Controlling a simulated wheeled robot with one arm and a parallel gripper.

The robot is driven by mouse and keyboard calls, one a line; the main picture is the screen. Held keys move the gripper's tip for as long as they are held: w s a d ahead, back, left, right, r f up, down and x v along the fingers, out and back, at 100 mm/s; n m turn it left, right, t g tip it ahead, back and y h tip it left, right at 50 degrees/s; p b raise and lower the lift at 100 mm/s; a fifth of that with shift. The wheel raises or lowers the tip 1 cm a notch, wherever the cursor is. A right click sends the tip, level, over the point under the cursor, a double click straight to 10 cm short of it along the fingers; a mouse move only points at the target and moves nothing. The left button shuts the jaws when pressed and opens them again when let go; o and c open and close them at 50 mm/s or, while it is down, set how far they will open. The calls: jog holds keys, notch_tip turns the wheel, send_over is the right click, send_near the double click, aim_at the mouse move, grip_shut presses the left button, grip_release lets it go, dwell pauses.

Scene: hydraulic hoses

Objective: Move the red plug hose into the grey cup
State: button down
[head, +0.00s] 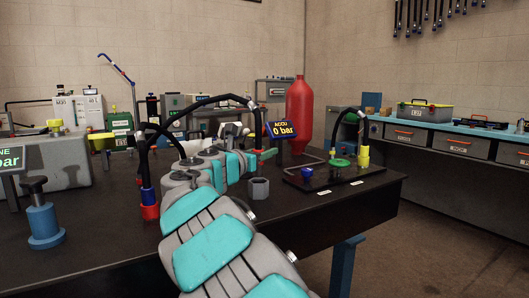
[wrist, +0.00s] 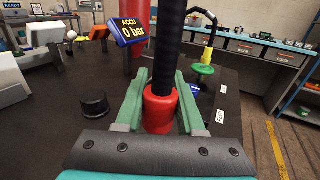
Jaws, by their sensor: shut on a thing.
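My gripper (head: 264,155) is shut on the red plug (wrist: 160,108) of a black hose (wrist: 169,45). In the wrist view the plug stands upright between the two green fingers, with the hose rising from its top. In the head view the plug is mostly hidden by my arm and fingers. The grey cup (head: 259,188) stands on the dark table, below the gripper in the head view. The cup also shows in the wrist view (wrist: 95,103), to the left of the fingers and apart from the plug.
The hose arches left to a blue plug (head: 148,195) at a red base (head: 149,212). A board (head: 318,184) on the right holds a blue fitting (head: 307,174), a green fitting (head: 339,163) and a second hose (head: 337,122). The pressure display (head: 281,130) and red cylinder (head: 299,105) stand behind.

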aim_at(256, 174)
jog(key=shift+f+b, duration=1)
jog(key=shift+f, duration=1.7)
jog(key=shift+c, duration=2.2)
grip_release()
jog(key=shift+s+a, duration=0.1)
jog(key=v, duration=0.7)
jog(key=shift+s+a, duration=0.1)
jog(key=shift+s, duration=0.2)
